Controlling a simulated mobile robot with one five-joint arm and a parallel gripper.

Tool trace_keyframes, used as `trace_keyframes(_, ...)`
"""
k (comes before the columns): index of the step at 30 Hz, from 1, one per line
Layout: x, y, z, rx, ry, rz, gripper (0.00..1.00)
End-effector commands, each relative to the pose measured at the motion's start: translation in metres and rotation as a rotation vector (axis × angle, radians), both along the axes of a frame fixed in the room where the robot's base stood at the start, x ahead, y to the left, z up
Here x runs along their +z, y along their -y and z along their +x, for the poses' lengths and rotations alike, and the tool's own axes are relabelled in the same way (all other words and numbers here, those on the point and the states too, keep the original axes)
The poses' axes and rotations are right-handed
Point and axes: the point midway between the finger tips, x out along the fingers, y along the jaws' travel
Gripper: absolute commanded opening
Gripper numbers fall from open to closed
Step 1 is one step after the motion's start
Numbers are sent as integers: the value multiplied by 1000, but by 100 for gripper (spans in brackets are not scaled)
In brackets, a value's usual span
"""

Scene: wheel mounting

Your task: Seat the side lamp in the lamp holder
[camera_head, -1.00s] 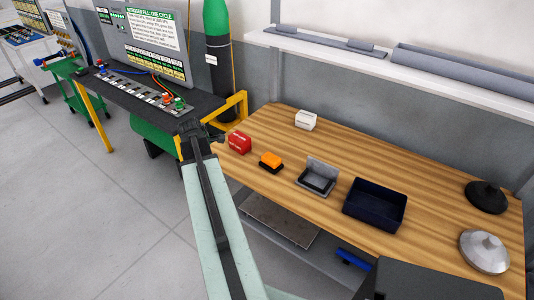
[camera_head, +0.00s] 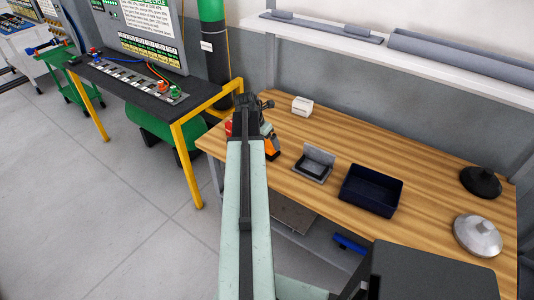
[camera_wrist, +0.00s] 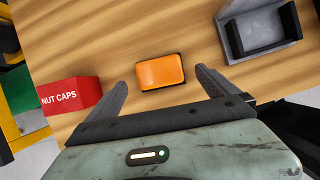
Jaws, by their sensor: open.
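The side lamp is an orange block with a dark base (camera_wrist: 161,72), lying on the wooden table. In the head view only part of the lamp (camera_head: 271,147) shows beside my gripper. The lamp holder looks to be the grey open bracket with a back plate (camera_head: 314,163), to the right of the lamp; part of this holder also shows at the top right of the wrist view (camera_wrist: 262,38). My gripper (camera_wrist: 163,84) is open and empty, with one finger to each side of the lamp in the wrist view. Whether the fingers are at the lamp's height is unclear.
A red box marked NUT CAPS (camera_wrist: 72,95) lies left of the lamp. A white box (camera_head: 302,106) stands behind. A dark blue bin (camera_head: 371,190), a black cone-shaped item (camera_head: 481,182) and a silver dome (camera_head: 477,236) stand to the right. A shelf (camera_head: 420,70) runs above the table.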

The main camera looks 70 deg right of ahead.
Motion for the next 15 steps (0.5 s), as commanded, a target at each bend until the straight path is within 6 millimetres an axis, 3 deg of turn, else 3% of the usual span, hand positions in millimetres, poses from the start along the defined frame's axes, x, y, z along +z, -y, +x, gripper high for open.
trace_keyframes(1,-15,3,0,0,0,0,98)
trace_keyframes(6,-41,12,-2,-1,0,0,98)
trace_keyframes(14,-39,14,-2,0,1,0,98)
trace_keyframes(15,-39,13,-2,0,1,0,87)
